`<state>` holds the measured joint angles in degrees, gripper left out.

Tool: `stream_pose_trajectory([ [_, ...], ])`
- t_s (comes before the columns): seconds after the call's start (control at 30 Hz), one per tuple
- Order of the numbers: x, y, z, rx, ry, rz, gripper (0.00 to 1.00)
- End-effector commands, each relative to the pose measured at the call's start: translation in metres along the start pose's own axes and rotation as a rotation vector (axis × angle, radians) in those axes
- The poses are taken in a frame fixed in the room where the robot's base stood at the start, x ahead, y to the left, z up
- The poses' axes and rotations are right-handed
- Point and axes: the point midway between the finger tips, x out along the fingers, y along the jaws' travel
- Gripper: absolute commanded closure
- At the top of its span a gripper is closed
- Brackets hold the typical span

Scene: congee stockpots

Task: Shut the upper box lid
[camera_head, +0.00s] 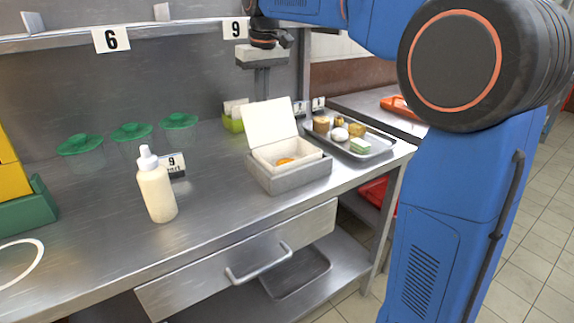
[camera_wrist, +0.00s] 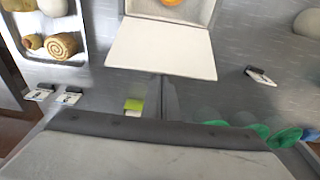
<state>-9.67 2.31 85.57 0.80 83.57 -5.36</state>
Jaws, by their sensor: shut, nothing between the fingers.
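An orange item (camera_head: 285,161) lies inside. The wrist view looks down on the open lid (camera_wrist: 160,50), with part of the orange item (camera_wrist: 172,2) at the top edge.
A tray (camera_head: 382,146) with food is right of the box. A bottle (camera_head: 156,188) and several green lids (camera_head: 131,131) are left.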

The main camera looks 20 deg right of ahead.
Motion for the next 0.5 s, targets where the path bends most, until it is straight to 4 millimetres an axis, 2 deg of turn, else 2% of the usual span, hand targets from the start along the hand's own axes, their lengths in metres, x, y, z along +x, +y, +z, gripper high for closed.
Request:
stream_pose_trajectory([
  [0.5, -0.005, 0.000, 0.015, 0.000, 0.001, 0.000, 1.00],
])
